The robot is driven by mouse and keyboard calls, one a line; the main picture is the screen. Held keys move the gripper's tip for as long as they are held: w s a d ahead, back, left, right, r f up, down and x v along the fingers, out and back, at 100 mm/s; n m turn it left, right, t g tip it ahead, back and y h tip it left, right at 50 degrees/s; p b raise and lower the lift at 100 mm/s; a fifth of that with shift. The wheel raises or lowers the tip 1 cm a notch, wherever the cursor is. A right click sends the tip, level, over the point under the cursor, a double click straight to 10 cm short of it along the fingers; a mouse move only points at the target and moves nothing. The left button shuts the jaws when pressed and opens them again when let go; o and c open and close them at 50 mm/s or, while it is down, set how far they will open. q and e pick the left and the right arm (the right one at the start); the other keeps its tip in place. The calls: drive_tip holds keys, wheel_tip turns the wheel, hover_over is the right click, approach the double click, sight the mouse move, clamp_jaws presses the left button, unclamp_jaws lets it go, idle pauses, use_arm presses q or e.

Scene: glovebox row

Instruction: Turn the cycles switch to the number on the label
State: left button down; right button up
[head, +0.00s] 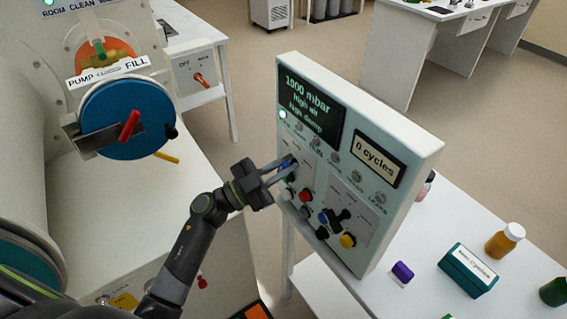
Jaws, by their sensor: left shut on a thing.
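The control panel (390,140) is a pale upright box. Its dark screen (311,106) reads 1000 mbar, high air, high damp. Its smaller display (379,157) reads 0 cycles. My left gripper (287,166) is at the upper left of the panel's controls, its fingers shut on a small knob, mostly hidden by them; a bit of blue shows there. I cannot read the marks around this knob. A black knob (342,215) sits lower right on the panel, free of the gripper. My right gripper is not in view.
A teal box (470,270) with a label too small to read, an orange bottle (505,240) and a purple item (402,272) are on the white table. A blue round port (108,118) is left.

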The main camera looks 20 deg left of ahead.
use_arm(q)
drive_tip(key=m+g, duration=0.1)
drive_tip(key=m, duration=0.1)
drive_tip(key=m+g, duration=0.1)
drive_tip(key=m, duration=0.1)
drive_tip(key=shift+s+d+h+p, duration=0.1)
drive_tip(key=shift+h+p, duration=0.2)
drive_tip(key=shift+p, duration=0.1)
drive_tip(key=shift+d+f+m+g, duration=0.15)
drive_tip(key=shift+m+g, duration=0.25)
drive_tip(key=shift+m, duration=1.1)
drive_tip(key=shift+f, duration=0.1)
drive_tip(key=c, duration=1.5)
unclamp_jaws()
drive_tip(key=shift+s, duration=0.1)
